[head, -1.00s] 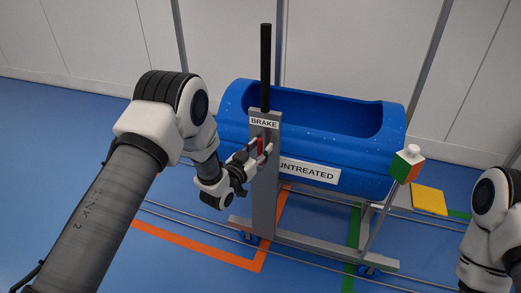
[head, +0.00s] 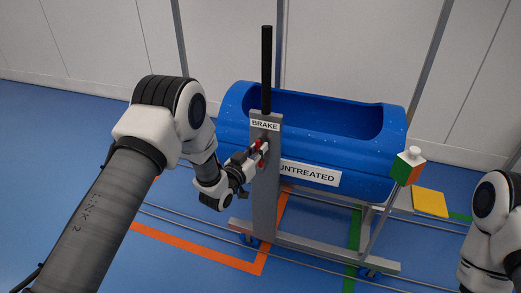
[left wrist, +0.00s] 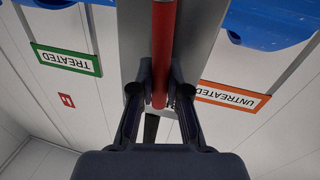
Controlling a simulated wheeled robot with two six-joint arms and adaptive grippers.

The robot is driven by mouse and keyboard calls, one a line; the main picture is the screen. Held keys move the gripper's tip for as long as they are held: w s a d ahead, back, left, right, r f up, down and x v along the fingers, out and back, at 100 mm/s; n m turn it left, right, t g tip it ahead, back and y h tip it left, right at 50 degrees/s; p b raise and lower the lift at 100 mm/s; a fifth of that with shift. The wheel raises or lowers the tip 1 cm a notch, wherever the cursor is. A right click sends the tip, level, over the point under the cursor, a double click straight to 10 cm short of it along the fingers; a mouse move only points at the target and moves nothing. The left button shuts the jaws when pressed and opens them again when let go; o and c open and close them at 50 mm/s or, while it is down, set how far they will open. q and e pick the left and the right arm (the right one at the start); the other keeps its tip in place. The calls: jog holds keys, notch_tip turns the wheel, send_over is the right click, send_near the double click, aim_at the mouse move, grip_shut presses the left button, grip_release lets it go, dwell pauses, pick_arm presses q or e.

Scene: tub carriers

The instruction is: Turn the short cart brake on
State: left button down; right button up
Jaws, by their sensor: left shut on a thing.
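The cart carries a blue tub (head: 230,125) with a white UNTREATED label. A grey post (head: 265,205) with a BRAKE label (head: 265,125) stands at the cart's near side, with a black upright bar on top. A red brake lever (head: 259,144) is on the post below that label, partly hidden by the fingers. My left gripper (head: 264,149) is shut on the lever. In the left wrist view, the red lever (left wrist: 163,45) runs between the fingertips (left wrist: 160,92), with the grey post behind it. My right gripper is out of view; only part of my right arm shows.
A white, green and orange cube (head: 408,166) stands on a slanted rod at the cart's right end. A yellow square (head: 430,201) lies on the floor beyond it. Orange and green floor lines run around the cart. Open blue floor lies in front.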

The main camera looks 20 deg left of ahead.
aim_at(251, 144)
pick_arm(q)
jog(key=a+n, duration=0.1)
jog(key=n, duration=0.1)
jog(key=a+f+n+b, duration=0.1)
jog(key=a+n, duration=0.1)
jog(key=a+f+n+t+b, duration=0.1)
jog(key=n, duration=0.2)
jog(key=shift+a, duration=0.2)
jog(key=shift+w+a+f+n+t+y+b, duration=0.15)
jog(key=shift+a+f+n+y+b, duration=0.35)
jog(key=shift+n, duration=0.75)
jog(key=shift+s+a+f+n+t+y+b, duration=0.1)
jog(key=shift+a+f+n+t+b, duration=0.2)
jog(key=shift+f+n+b, duration=0.65)
jog(key=shift+w+a+f+n+t+y+b, duration=0.1)
jog(key=shift+a+f+n+t+y+b, duration=0.2)
jog(key=shift+n, duration=1.2)
jog(key=shift+a+g, duration=0.1)
jog(key=shift+g, duration=0.15)
jog(key=c, duration=1.1)
grip_release()
jog(key=shift+c, duration=0.2)
